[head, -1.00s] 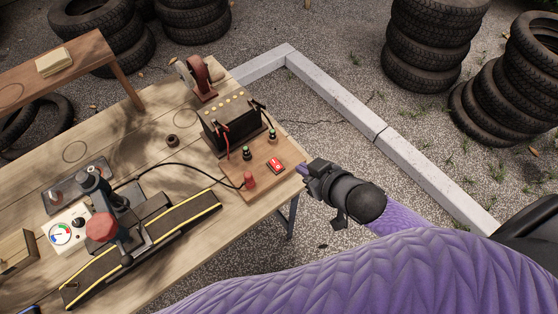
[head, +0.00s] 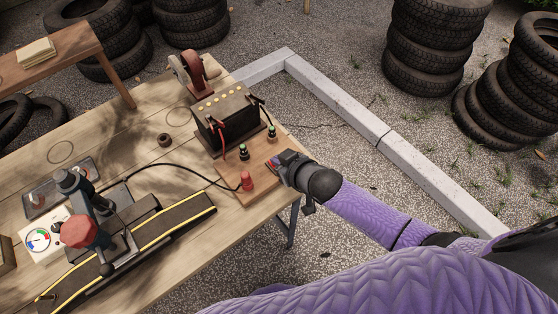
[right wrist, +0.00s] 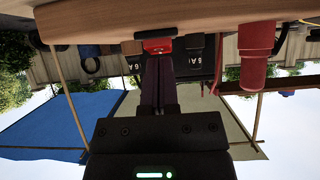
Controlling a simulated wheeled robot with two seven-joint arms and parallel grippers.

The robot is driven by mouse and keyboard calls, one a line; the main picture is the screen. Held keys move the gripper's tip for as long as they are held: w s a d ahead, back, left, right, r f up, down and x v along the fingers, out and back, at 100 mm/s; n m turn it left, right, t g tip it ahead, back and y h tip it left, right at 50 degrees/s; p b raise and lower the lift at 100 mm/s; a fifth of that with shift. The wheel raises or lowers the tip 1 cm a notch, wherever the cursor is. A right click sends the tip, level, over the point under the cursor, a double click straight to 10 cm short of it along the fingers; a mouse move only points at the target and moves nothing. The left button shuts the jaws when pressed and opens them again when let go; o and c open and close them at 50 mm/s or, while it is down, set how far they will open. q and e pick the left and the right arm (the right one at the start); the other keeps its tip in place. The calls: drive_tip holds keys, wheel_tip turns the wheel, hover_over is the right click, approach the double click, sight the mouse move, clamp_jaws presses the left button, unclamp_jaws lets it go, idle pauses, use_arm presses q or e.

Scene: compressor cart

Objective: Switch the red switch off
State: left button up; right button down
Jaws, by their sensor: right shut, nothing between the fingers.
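The red switch (head: 269,162) sits on a wooden board (head: 232,192) at the table's right end, mostly hidden behind my right gripper in the head view. In the right wrist view, which is upside down, the red switch (right wrist: 158,45) shows just beyond the fingertips. My right gripper (head: 276,161) is shut and empty, with its fingertips at the switch. In the right wrist view the closed fingers (right wrist: 158,62) meet the switch's edge in the picture; I cannot tell whether they touch. My left gripper is not in view.
A black battery (head: 228,118) with clamps stands behind the switch. A red post (head: 246,181) with a black cable stands left of it, and two green-topped posts (head: 271,132) behind. The compressor with a red knob (head: 79,232) is at left. Gravel lies right of the table.

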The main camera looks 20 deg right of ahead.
drive_tip(key=shift+w+r+g+p, duration=0.15)
drive_tip(key=shift+g+p, duration=0.15)
drive_tip(key=shift+p, duration=0.3)
drive_tip(key=shift+f, duration=0.35)
drive_tip(key=shift+w+a+r, duration=0.3)
drive_tip(key=shift+w, duration=0.35)
